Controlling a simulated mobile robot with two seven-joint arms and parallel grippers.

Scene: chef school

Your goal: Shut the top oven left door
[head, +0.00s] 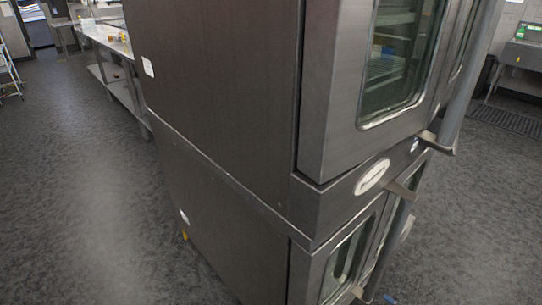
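A stacked steel double oven fills the middle and right of the head view. The top oven left door (338,100) is a grey metal frame around a glass window, with racks visible through the glass. It sits in front of the top oven body (215,85), with a narrow dark gap along its left edge; I cannot tell for sure whether it is fully shut. A long bar handle (468,80) runs down at the right side of the doors. Neither of my grippers is in view.
The lower oven (235,235) is below, its windowed door (310,275) at the bottom. An oval badge (372,177) is between the ovens. A steel table (112,45) with items stands at the back left. Grey floor (70,190) is clear at left.

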